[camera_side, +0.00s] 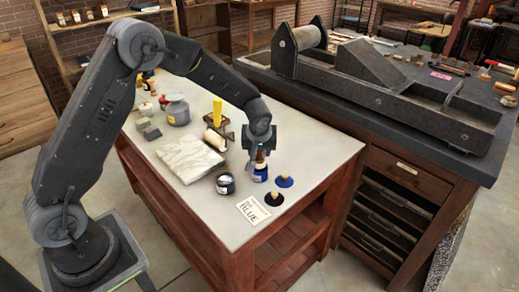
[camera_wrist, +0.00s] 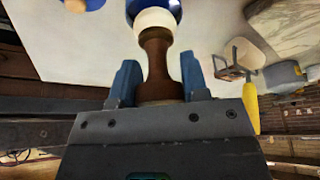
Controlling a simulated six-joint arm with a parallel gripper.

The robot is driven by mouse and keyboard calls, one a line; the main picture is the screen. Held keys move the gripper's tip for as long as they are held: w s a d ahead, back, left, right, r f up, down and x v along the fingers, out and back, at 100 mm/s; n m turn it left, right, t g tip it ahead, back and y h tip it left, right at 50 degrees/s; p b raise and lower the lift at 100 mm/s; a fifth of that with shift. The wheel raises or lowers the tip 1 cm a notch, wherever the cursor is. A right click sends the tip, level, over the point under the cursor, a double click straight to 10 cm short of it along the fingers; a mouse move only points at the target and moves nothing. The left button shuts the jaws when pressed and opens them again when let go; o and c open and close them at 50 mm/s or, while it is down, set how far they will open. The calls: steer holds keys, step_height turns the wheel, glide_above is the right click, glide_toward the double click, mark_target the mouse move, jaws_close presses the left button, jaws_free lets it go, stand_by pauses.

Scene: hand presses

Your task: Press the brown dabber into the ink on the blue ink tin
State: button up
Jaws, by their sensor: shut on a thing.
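My gripper (camera_side: 262,147) is shut on the brown dabber (camera_wrist: 156,58), which stands between the two blue-grey fingers (camera_wrist: 159,80) in the wrist view. The dabber has a waisted brown handle and a pale rounded pad (camera_wrist: 156,20) at its far end. The pad points down at the blue ink tin (camera_side: 260,174), directly below my gripper on the white-topped bench. The tin's blue rim (camera_wrist: 178,8) shows around the pad at the top of the wrist view. The ink surface is hidden, and I cannot tell whether the pad touches it.
A blue lid with a wooden knob (camera_side: 285,181) and a black one (camera_side: 273,199) lie right of the tin. A dark-ink tin (camera_side: 225,184) stands left. A card reading BLUE (camera_side: 253,209) lies in front.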

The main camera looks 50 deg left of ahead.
steer(key=shift+f, duration=0.6)
stand_by(1.2)
steer(key=shift+r, duration=3.6)
